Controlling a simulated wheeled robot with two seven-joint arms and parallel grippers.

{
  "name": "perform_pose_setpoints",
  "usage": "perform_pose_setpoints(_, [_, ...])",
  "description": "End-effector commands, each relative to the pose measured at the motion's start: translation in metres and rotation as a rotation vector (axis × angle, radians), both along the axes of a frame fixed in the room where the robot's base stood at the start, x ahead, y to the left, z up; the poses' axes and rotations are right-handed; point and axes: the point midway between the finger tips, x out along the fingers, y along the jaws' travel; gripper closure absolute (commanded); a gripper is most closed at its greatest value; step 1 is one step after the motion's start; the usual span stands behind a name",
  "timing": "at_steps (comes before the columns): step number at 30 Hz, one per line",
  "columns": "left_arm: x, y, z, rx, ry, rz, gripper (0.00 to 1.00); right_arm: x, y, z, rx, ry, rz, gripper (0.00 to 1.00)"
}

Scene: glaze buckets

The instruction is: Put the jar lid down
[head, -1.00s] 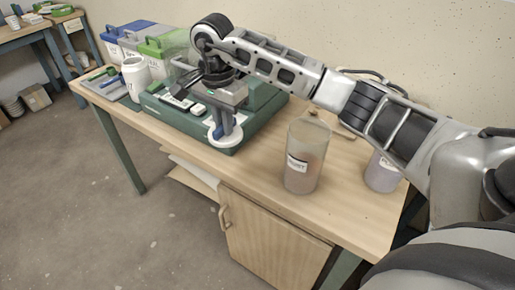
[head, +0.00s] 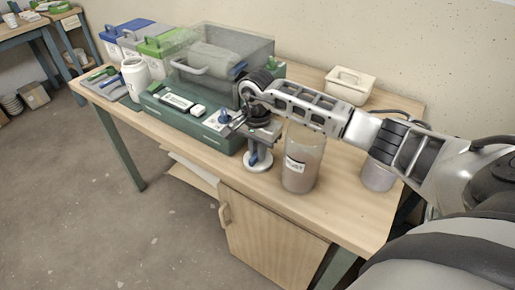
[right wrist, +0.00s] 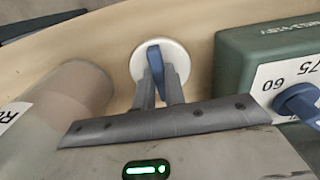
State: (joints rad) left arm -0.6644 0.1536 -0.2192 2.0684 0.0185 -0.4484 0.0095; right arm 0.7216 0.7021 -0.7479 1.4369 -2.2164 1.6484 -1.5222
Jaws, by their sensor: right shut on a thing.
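The jar lid (head: 257,164) is a white disc with a blue upright grip. My right gripper (head: 258,148) is shut on that blue grip, with the disc below the fingers. In the right wrist view the lid (right wrist: 176,54) shows past the fingertips (right wrist: 158,82), between the labelled jar and the green box. The disc is low over the wooden table or touching it; I cannot tell which. The labelled brownish jar (head: 301,170) stands just to the right of the lid. My left gripper is not in view.
The green box (head: 190,128) with a blue dial (right wrist: 296,101) stands left of the lid, with a clear bin (head: 225,62) behind. A second jar (head: 376,176) stands at the right. A cream container (head: 348,86) is at the back. Bare tabletop (head: 340,205) lies front right.

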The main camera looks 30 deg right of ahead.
Motion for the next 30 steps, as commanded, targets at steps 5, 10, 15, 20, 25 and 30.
perform_pose_setpoints(5, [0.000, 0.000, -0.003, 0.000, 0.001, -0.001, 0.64, 0.000, 0.000, -0.002, -0.001, -0.001, 0.000, 1.00])
perform_pose_setpoints(10, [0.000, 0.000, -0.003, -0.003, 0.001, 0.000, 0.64, 0.000, 0.000, -0.002, 0.000, 0.000, -0.001, 0.66])
perform_pose_setpoints(15, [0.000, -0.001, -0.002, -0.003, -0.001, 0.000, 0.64, 0.000, 0.000, -0.002, 0.000, 0.000, -0.001, 0.66])
perform_pose_setpoints(20, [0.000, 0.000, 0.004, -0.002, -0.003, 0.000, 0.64, 0.000, 0.000, 0.003, 0.000, 0.000, -0.001, 0.66])
perform_pose_setpoints(25, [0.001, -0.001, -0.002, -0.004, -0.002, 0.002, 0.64, 0.001, -0.001, 0.026, -0.002, -0.006, -0.001, 0.66])
perform_pose_setpoints(30, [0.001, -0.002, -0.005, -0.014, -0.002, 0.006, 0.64, 0.001, 0.000, 0.064, -0.002, -0.006, 0.000, 0.66])
